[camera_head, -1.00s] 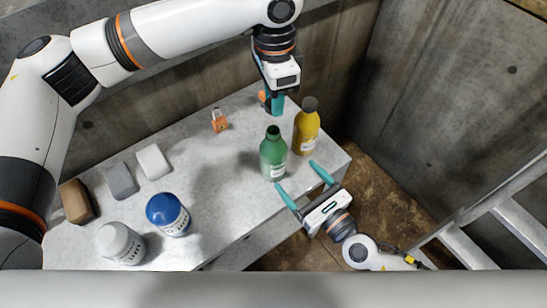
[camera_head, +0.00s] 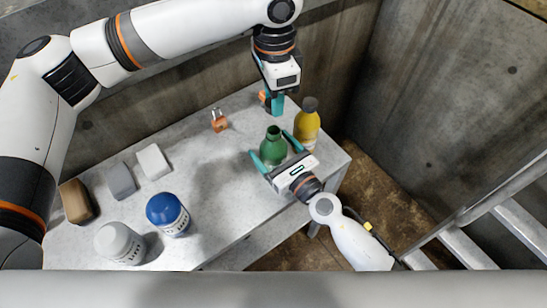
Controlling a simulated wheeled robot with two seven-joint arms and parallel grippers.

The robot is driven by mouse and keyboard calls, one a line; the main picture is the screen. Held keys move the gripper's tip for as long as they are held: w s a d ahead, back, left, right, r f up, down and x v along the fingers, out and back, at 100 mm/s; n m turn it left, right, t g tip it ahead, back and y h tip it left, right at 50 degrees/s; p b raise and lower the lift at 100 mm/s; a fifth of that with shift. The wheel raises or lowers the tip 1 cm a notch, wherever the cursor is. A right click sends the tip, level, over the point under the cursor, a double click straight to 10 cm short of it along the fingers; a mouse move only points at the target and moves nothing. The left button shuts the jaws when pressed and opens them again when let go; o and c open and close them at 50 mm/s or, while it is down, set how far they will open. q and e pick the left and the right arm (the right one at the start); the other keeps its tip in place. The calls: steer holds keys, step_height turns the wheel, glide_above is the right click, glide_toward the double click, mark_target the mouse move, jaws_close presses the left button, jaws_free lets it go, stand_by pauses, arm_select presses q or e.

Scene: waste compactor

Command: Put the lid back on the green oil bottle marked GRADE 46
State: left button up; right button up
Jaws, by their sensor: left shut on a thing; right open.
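The green oil bottle (camera_head: 273,150) stands upright near the right end of the table, its neck bare with no lid on it. My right gripper (camera_head: 276,151) is open, with one teal finger on each side of the green bottle; its body hides the bottle's lower part and label. I cannot tell whether the fingers touch it. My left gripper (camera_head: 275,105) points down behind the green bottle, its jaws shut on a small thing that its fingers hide. I cannot make out whether that thing is the lid.
A yellow bottle (camera_head: 307,128) with a dark cap stands close to the right of the green one. An orange object (camera_head: 263,96) shows beside my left fingers. A padlock (camera_head: 219,121), blocks, a blue-lidded jar (camera_head: 167,213) and a white jar (camera_head: 119,243) are further left.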

steer(key=c, duration=1.4)
arm_select(q)
steer(key=shift+f, duration=2.5)
steer(key=shift+f, duration=0.85)
steer(key=shift+f, duration=0.6)
